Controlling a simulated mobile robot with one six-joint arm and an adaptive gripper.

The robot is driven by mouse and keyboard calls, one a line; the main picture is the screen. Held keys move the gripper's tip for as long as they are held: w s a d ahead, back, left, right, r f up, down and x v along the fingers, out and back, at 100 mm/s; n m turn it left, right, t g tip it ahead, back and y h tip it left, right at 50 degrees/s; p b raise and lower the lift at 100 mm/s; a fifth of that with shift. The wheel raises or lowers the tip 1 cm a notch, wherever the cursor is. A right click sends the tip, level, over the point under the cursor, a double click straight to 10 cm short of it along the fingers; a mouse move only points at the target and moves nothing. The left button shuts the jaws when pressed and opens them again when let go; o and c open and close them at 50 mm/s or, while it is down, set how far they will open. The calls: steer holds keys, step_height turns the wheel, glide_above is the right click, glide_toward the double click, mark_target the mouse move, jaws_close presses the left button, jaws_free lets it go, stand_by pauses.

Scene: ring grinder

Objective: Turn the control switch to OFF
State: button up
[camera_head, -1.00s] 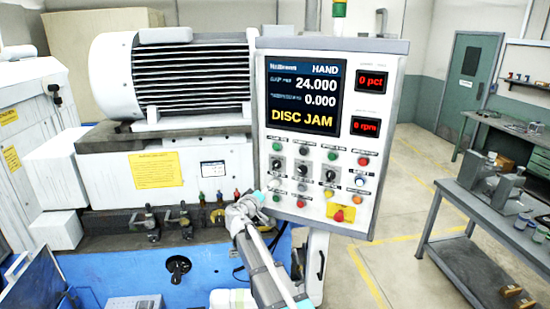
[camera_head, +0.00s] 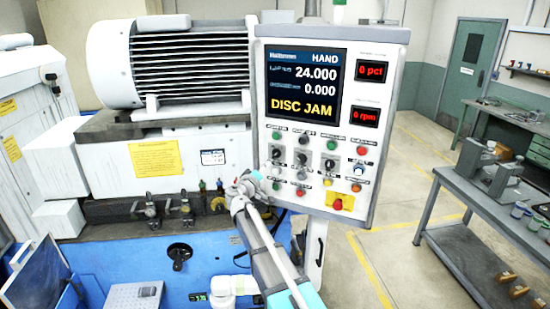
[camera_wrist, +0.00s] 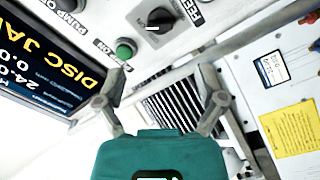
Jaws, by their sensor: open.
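The control panel (camera_head: 262,110) carries several black rotary switches; one (camera_head: 276,153) is in its left column, with others (camera_head: 302,158) (camera_head: 330,163) to its right. Their labels are too small to read here, so I cannot tell which is the control switch. In the wrist view one black rotary knob (camera_wrist: 158,18) with a white pointer line shows at the top, beside a green button (camera_wrist: 124,50). My gripper (camera_head: 248,181) is left of the panel's lower left edge. In the wrist view my gripper (camera_wrist: 160,72) has its fingers apart with nothing between them, short of the knob.
The panel's screen (camera_head: 305,85) reads DISC JAM and HAND. A red stop button (camera_head: 337,204) sits on yellow at the panel's lower right. The finned motor (camera_head: 190,65) and white machine body are behind and left. A workbench (camera_head: 450,180) stands right across clear floor.

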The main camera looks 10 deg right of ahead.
mark_target(275, 155)
steer(key=x, duration=1.1)
steer(key=shift+w+d, duration=0.25)
steer(key=shift+w, duration=0.05)
steer(key=c, duration=1.1)
steer(key=shift+c, duration=0.3)
steer(key=shift+n, duration=0.4)
steer(key=n, duration=0.6)
steer(key=shift+r, duration=0.2)
steer(key=n, duration=0.3)
steer(key=shift+r+n, duration=0.1)
steer(key=shift+n, duration=0.2)
steer(key=shift+n+p, duration=0.3)
steer(key=shift+n, duration=1.4)
